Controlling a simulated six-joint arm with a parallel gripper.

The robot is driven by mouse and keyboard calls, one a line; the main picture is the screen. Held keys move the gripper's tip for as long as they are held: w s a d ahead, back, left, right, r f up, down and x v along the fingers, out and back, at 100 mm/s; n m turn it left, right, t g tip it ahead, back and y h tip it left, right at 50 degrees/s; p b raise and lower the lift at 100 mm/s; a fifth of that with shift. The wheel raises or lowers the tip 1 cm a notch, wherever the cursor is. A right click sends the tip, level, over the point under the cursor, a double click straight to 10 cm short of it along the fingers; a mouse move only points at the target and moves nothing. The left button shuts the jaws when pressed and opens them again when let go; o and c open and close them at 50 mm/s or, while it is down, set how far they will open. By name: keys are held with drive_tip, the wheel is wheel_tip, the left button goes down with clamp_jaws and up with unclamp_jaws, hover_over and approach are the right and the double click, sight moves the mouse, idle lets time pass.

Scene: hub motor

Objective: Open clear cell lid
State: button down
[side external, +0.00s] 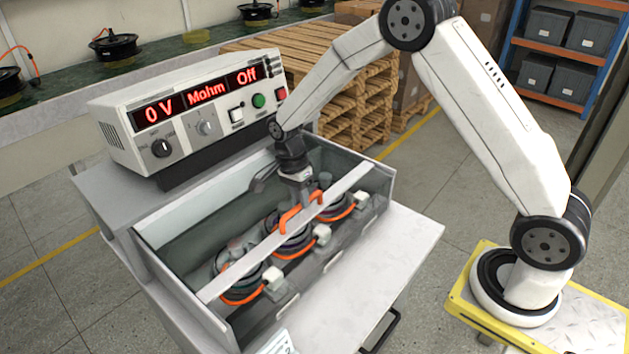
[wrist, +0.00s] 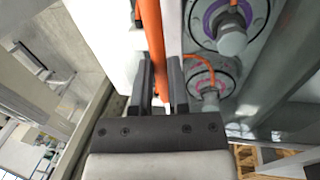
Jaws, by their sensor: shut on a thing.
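The clear lid lies over the open-topped test cell, with a white bar (side external: 245,262) along its edge. It looks closed or nearly so; the clear panel is hard to make out. An orange handle (side external: 287,222) stands at the middle of the bar. My gripper (side external: 303,194) reaches down to the handle from above in the side view. In the wrist view, my gripper (wrist: 162,88) has its dark fingers on both sides of the orange handle (wrist: 150,38) and is shut on it. The fingertips are partly hidden in the side view.
Several hub motors with orange cables and white connectors sit in the cell (side external: 165,232). A tester (side external: 190,115) reading "0 V", "Mohm" and "Off" stands behind it. A pale shelf (side external: 400,240) juts out in front. Wooden pallets (side external: 345,105) stand behind.

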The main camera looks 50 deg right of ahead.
drive_tip(key=shift+w, duration=8.3)
drive_tip(key=shift+r, duration=0.1)
drive_tip(key=c, duration=0.6)
unclamp_jaws()
drive_tip(key=shift+w+r, duration=0.25)
drive_tip(key=shift+r, duration=0.95)
drive_tip(key=shift+w+r, duration=0.2)
drive_tip(key=shift+r, duration=1.05)
drive_tip(key=shift+w+r, duration=0.25)
drive_tip(key=shift+r, duration=0.95)
drive_tip(key=shift+r, duration=0.1)
